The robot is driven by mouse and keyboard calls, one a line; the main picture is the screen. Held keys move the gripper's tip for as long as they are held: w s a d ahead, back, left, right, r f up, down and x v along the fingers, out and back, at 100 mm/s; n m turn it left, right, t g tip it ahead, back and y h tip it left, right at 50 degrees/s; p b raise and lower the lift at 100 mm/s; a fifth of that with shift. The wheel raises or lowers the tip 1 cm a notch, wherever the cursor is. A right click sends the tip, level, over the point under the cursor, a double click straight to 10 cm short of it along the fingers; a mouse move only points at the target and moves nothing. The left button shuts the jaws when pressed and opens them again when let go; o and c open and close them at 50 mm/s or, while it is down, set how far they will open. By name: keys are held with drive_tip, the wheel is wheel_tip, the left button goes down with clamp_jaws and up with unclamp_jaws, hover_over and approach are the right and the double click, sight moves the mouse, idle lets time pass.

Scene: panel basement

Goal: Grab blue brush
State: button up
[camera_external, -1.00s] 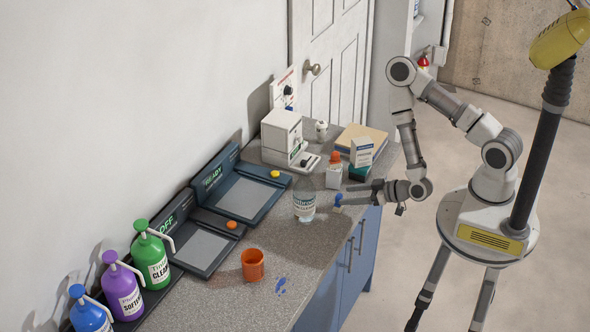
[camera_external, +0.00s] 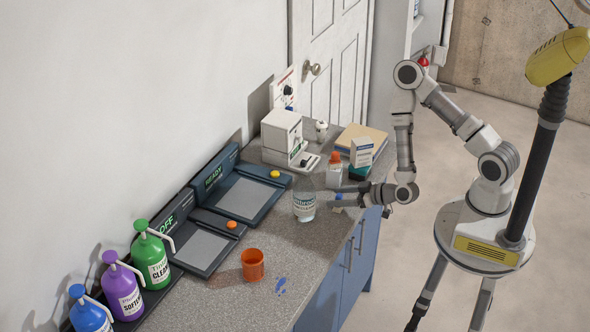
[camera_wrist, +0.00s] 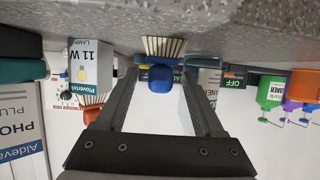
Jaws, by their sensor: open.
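The blue brush (camera_wrist: 160,79) shows in the wrist view with its pale bristles against the grey counter and its rounded blue end toward me. The wrist picture is upside down, with the counter at the top. My gripper (camera_wrist: 163,72) is open, and the brush appears between its two fingers, near the tips. I cannot tell whether either finger touches it. In the external view my gripper (camera_external: 342,196) is low over the counter's right edge. The small blue brush (camera_external: 338,197) is at its fingertips, partly hidden by them.
An orange cup (camera_external: 252,265) is nearer the front. The counter (camera_external: 300,255) between cup and cabinet edge is mostly clear.

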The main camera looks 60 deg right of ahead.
drive_tip(key=shift+x, duration=1.35)
clamp_jaws()
